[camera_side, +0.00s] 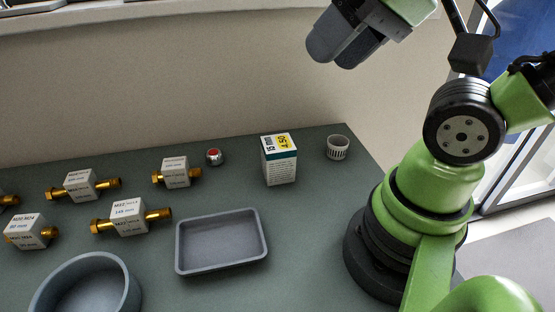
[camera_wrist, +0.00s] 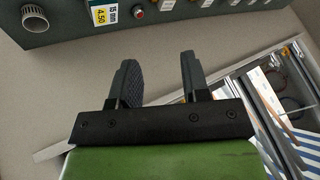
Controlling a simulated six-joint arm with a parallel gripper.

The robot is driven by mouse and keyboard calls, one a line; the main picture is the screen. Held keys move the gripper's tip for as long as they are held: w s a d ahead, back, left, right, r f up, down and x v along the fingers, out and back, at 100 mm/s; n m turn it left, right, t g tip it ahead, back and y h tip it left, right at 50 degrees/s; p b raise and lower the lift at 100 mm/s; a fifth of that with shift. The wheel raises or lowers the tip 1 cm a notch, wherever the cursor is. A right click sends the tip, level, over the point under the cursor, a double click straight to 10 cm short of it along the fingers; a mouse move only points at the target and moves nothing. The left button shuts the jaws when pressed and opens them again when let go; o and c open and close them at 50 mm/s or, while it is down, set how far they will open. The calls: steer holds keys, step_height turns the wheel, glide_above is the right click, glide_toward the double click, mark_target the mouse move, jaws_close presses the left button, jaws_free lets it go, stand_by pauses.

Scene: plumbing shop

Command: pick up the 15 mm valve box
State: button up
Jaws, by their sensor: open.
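The 15 mm valve box (camera_side: 280,162) is a white carton with a teal band and a yellow label. It stands upright near the back right of the bench in the side view. Its labelled top shows at the upper edge of the wrist view (camera_wrist: 103,15), reading 15 mm and 4.50. My gripper (camera_side: 330,45) is high above the bench, up and to the right of the box and well apart from it. In the wrist view my gripper (camera_wrist: 159,75) has its two dark fingers spread, with nothing between them.
A ribbed grey cap (camera_side: 338,148) stands right of the box, and a red-topped fitting (camera_side: 214,156) stands left. A shallow grey tray (camera_side: 221,267) lies in front. Several brass fittings with white labels (camera_side: 129,217) and a round bowl (camera_side: 42,300) fill the left side.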

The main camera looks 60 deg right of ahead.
steer(key=o, duration=1)
steer(key=shift+o, duration=0.2)
steer(key=m+g+h, duration=0.2)
steer(key=m+g, duration=0.5)
steer(key=m, duration=1.5)
glide_above(278, 143)
steer(key=a, duration=0.1)
step_height(278, 143, down, 15)
steer(key=shift+s+f, duration=0.1)
steer(key=shift+s, duration=0.05)
steer(key=shift+m, duration=0.4)
step_height(278, 143, down, 4)
steer(key=shift+d+f, duration=0.15)
steer(key=shift+f, duration=0.1)
steer(key=shift+w+d+f, duration=0.1)
steer(key=shift+d+f, duration=0.1)
steer(key=shift+f, duration=1.3)
steer(key=shift+w+d+f, duration=0.1)
steer(key=shift+d+f, duration=0.05)
steer(key=shift+f, duration=1.3)
